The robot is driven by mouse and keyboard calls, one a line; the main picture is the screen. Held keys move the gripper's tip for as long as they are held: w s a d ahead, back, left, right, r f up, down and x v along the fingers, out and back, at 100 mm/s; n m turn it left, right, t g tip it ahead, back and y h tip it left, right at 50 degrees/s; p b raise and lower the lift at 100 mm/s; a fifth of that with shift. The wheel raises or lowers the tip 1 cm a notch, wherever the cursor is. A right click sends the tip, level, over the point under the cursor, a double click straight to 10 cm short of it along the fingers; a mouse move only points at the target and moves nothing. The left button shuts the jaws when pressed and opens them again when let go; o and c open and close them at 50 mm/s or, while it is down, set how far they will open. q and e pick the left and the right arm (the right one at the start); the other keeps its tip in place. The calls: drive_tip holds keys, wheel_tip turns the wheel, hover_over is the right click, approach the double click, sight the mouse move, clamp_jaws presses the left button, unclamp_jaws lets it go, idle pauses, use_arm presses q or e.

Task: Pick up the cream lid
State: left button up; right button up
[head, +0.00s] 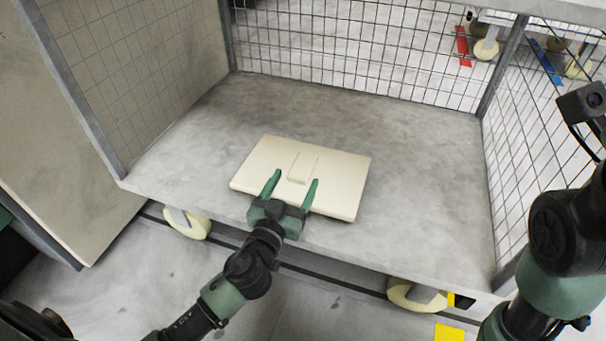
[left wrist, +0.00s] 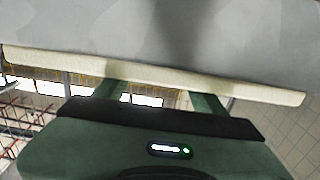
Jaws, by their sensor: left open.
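The cream lid (head: 335,179) lies flat on the grey floor of the mesh cage trolley, with a raised rectangular grip in its middle. My left gripper (head: 293,184) is open, its two green fingers reaching over the lid's near part, one on each side of the raised grip's near end. Whether the fingers touch the lid cannot be told. In the left wrist view the lid (left wrist: 170,77) shows as a thin cream strip, and the green fingers partly show in front of my gripper body. My right arm shows at the right edge of the head view, but its gripper is not visible.
The trolley floor (head: 420,150) is clear around the lid. Wire mesh (head: 360,50) closes the back and right, and a solid-looking gridded panel (head: 140,70) the left. The near side is open. Cream wheels (head: 418,294) show below the front edge.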

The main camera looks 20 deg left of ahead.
sight(303, 173)
use_arm(q)
drive_tip(key=shift+w, duration=1.3)
drive_tip(key=shift+c, duration=0.3)
drive_tip(key=c, duration=1.4)
drive_tip(key=shift+o, duration=0.2)
